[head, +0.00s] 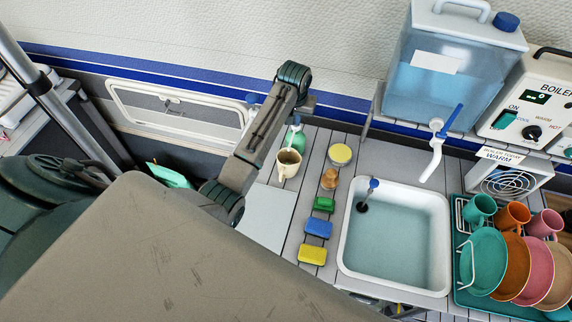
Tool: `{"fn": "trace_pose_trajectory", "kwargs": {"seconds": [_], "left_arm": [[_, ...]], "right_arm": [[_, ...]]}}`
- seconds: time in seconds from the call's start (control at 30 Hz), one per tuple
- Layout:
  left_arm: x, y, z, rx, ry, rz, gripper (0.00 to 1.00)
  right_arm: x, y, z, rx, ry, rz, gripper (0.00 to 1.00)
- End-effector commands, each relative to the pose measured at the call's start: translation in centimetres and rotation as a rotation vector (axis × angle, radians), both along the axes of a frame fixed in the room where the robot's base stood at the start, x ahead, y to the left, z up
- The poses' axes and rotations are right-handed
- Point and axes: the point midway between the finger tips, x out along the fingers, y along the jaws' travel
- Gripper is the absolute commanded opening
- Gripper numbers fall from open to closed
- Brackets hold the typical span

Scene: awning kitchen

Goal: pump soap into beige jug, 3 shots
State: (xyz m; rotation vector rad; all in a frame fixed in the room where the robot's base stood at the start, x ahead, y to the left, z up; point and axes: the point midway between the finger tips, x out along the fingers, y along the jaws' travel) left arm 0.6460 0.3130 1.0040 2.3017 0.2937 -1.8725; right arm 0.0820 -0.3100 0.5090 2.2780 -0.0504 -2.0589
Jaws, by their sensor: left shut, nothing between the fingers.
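The beige jug (288,163) stands on the slatted counter left of the sink, its open mouth facing up. A green soap bottle (299,141) stands just behind it, partly hidden by my left arm and the jug. My left gripper (303,104) is at the far end of that arm, above and behind the bottle's top. It is shut and empty, and my wrist covers part of it. I cannot tell whether it touches the pump. My right gripper is out of view.
A yellow-topped round tub (340,154), a small brown item (329,180) and green, blue and yellow sponges (317,228) line the counter. The water-filled sink (396,238) is to their right. A water tank (452,65) and a dish rack (462,292) stand at right.

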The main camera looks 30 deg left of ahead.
Motion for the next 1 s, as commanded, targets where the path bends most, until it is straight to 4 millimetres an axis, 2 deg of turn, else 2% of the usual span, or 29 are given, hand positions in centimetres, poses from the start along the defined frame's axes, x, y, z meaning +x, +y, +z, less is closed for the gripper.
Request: {"fn": "trace_pose_trajectory", "kwargs": {"seconds": [0.17, 0.67, 1.0], "left_arm": [[-0.2, -0.1, -0.3, -0.002, 0.009, 0.000, 0.00], [-0.1, -0.1, 2.3, -0.002, 0.006, 0.000, 0.00], [-0.1, 0.0, 2.5, -0.001, 0.005, 0.000, 0.00]], "right_arm": [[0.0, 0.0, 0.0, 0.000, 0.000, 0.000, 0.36], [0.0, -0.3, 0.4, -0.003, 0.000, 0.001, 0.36], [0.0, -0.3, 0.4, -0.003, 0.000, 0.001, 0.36]]}}
